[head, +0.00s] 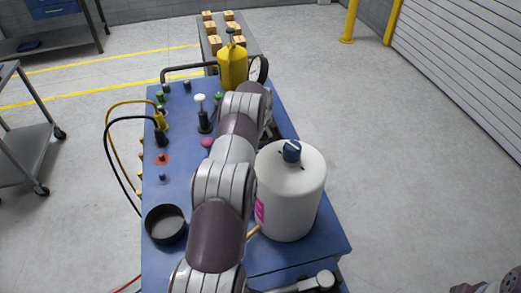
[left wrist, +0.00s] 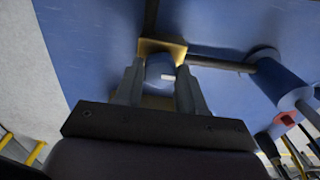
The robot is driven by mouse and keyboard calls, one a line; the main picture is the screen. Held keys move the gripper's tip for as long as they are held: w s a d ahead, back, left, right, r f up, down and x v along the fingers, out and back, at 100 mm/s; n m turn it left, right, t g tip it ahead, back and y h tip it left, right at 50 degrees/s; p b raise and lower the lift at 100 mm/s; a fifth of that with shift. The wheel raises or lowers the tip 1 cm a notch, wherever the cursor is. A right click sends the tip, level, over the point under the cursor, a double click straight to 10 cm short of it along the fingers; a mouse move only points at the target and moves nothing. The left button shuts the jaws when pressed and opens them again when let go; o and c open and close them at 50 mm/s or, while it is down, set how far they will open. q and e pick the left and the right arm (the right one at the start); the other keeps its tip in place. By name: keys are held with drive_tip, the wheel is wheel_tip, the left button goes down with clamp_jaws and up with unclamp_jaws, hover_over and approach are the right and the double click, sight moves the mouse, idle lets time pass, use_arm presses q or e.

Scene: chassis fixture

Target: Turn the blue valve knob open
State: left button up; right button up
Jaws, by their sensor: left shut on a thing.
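The blue valve knob (left wrist: 160,74) shows in the left wrist view, with a short white mark on its face. It sits on a brass-coloured square body (left wrist: 176,48) with dark pipe running from it. My left gripper (left wrist: 160,66) has one finger on each side of the knob and is shut on it. In the head view my left arm runs up the middle of the bench and hides the gripper and this knob.
On the blue bench (head: 185,200) stand a white tank (head: 290,205) with a blue cap, a yellow container (head: 232,68), a gauge (head: 259,69) and a black round cup (head: 166,224). Cables (head: 118,165) hang at the left edge.

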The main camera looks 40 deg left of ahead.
idle(0.4)
use_arm(q)
drive_tip(key=o, duration=1.1)
drive_tip(key=shift+c, duration=0.2)
drive_tip(key=shift+r, duration=0.4)
wheel_tip(320, 180, up, 12)
drive_tip(key=p, duration=0.9)
drive_tip(key=shift+p, duration=0.35)
